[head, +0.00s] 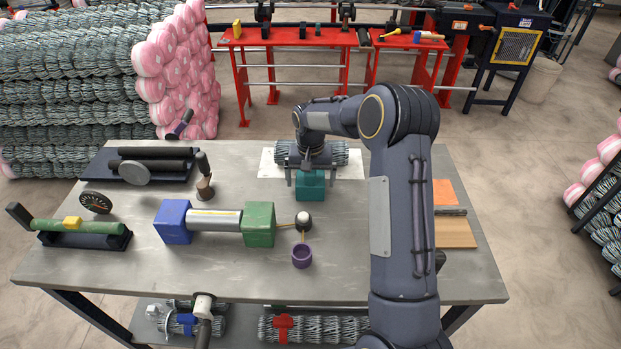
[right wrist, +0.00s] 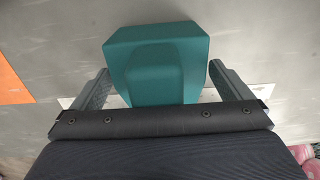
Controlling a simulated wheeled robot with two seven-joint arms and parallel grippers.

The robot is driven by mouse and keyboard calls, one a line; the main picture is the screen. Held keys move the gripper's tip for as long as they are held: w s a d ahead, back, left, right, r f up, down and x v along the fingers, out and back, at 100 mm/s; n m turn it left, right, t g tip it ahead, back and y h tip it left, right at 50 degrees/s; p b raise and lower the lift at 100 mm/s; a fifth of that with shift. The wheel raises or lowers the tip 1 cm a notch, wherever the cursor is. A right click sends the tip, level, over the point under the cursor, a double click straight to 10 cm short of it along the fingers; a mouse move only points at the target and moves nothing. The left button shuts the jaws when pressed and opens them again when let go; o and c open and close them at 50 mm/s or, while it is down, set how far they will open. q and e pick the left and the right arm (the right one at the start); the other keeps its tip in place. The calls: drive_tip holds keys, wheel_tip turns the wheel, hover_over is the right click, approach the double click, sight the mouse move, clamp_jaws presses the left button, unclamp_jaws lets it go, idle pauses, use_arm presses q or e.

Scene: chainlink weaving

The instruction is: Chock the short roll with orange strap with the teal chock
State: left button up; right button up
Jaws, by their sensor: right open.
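A short grey wire-mesh roll (head: 338,153) lies crosswise at the back of the bench, on a white sheet (head: 268,168). My right gripper and wrist cover its middle, so no orange strap shows. The teal chock (head: 310,189) sits just in front of the roll; I cannot tell whether they touch. My right gripper (head: 307,178) is over the chock, fingers pointing down. In the right wrist view the teal chock (right wrist: 158,45) is between the open fingers (right wrist: 159,68), with a gap on each side. My left gripper is not in view.
A blue-and-green ended cylinder (head: 214,220) and a purple cup (head: 302,256) stand in front of the chock to the left. Orange and wooden boards (head: 453,233) lie right of my arm. Black rollers (head: 150,165) occupy the back left.

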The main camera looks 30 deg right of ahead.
wheel_tip(320, 180, up, 8)
drive_tip(key=shift+f+b, duration=0.1)
drive_tip(key=shift+b, duration=0.35)
idle(0.3)
drive_tip(key=s+a+r+n+t+y, duration=0.1)
drive_tip(key=s+a+r+t, duration=0.15)
drive_tip(key=s+r, duration=0.45)
drive_tip(key=s+a+r+n+t+y, duration=0.1)
drive_tip(key=s+a+r, duration=0.2)
drive_tip(key=s, duration=0.7)
drive_tip(key=s+a+f+n+t+y, duration=0.1)
drive_tip(key=s+a, duration=0.3)
drive_tip(key=s, duration=0.3)
drive_tip(key=s+a+f+n+t, duration=0.1)
drive_tip(key=s+a+f, duration=0.1)
drive_tip(key=s, duration=0.6)
drive_tip(key=shift+a+f+n+y, duration=0.3)
drive_tip(key=shift+a+y, duration=0.1)
drive_tip(key=shift+a, duration=0.5)
drive_tip(key=shift+r, duration=0.1)
